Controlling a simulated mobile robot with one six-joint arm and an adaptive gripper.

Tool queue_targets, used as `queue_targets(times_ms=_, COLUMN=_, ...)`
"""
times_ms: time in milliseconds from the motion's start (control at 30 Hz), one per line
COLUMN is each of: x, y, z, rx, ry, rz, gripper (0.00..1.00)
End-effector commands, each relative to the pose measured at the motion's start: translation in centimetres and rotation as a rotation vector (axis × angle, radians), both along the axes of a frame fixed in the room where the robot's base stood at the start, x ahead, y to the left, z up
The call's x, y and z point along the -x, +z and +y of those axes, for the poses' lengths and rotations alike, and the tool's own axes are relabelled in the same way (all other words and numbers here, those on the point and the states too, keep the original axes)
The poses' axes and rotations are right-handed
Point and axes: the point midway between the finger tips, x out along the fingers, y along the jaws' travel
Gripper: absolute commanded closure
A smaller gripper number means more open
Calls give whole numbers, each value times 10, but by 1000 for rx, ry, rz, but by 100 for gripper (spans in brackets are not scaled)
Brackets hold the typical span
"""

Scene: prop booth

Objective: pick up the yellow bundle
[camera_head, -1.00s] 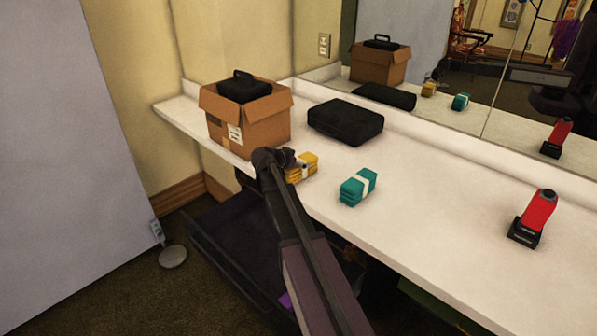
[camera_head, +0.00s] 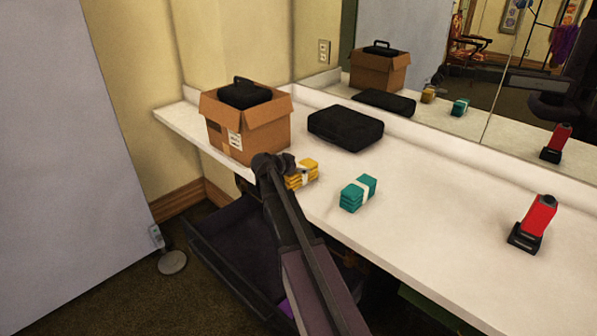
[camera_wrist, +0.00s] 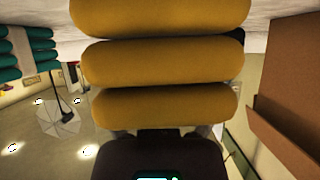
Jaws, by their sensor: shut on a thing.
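The yellow bundle (camera_head: 303,172) is a stack of yellow rolls with a pale band, near the front edge of the white counter. In the wrist view the yellow bundle (camera_wrist: 158,62) fills the upper middle, very close. My gripper (camera_head: 287,168) reaches it from the front left and is shut on it. My fingertips are mostly hidden, and I cannot tell whether the bundle touches the counter.
An open cardboard box (camera_head: 255,137) holding a black case stands left of the bundle. A black case (camera_head: 345,128) lies behind, a teal bundle (camera_head: 358,193) to the right. A red device (camera_head: 536,218) stands farther right. A mirror (camera_head: 440,75) runs along the back.

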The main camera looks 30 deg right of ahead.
Motion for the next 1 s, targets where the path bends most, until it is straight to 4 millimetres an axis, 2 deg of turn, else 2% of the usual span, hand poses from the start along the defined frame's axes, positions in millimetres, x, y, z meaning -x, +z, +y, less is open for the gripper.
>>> queue_targets(times_ms=367, x=0, y=16, z=0, rx=0, ry=0, rz=0, gripper=77)
queue_targets(times_ms=1000, x=0, y=80, z=0, rx=0, ry=0, rz=1, gripper=77)
